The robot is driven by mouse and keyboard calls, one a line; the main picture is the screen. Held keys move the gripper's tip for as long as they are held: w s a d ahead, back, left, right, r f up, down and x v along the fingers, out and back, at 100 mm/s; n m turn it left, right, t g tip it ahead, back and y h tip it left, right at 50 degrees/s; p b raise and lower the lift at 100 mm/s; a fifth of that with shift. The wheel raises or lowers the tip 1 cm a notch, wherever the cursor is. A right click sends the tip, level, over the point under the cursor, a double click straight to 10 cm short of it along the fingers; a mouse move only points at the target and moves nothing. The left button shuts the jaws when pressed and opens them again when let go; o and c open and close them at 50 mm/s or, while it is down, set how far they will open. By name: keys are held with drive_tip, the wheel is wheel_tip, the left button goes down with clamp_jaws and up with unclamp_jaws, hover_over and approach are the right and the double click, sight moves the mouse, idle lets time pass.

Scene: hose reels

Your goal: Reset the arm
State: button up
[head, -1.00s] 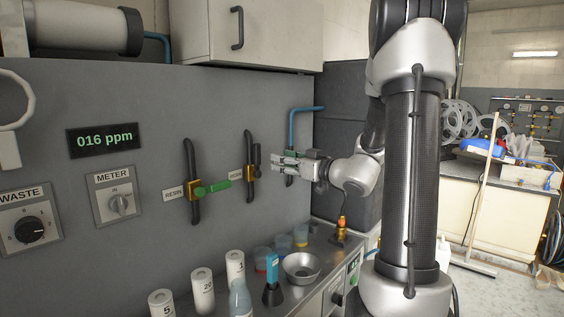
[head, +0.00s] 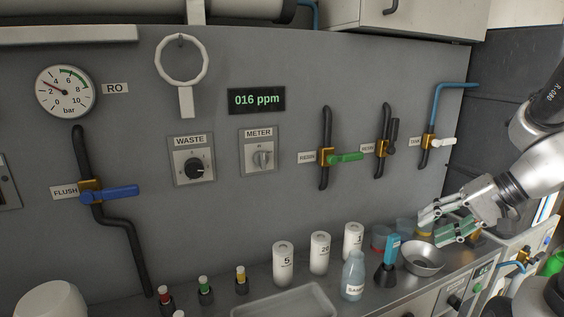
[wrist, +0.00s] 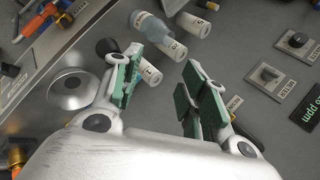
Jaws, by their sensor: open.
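My gripper (head: 447,226) is at the right of the head view, above the counter near the metal bowl (head: 422,258). Its fingers point left and it holds nothing. In the wrist view my gripper (wrist: 160,88) shows its green-padded fingers spread well apart with empty space between them. The bowl also shows in the wrist view (wrist: 75,88), left of the fingers. The arm comes in from the right edge of the head view.
White cylinders (head: 283,264), a sample bottle (head: 353,275) and a blue-topped probe (head: 390,258) stand on the counter. The wall carries a green-handled valve (head: 345,158), a blue-handled valve (head: 115,192), the WASTE knob (head: 193,168) and the METER knob (head: 262,159).

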drive_tip(key=s+d+r+g+h, duration=0.3)
drive_tip(key=s+d+h, duration=0.25)
drive_tip(key=s, duration=0.35)
drive_tip(key=a+r+n+t, duration=0.1)
drive_tip(key=r+n+t+h, duration=0.1)
drive_tip(key=r+n, duration=0.1)
drive_tip(key=s+a+r+n+h, duration=0.1)
drive_tip(key=r+n, duration=0.1)
drive_tip(key=shift+a+t, duration=0.3)
drive_tip(key=shift+t, duration=0.1)
idle(0.4)
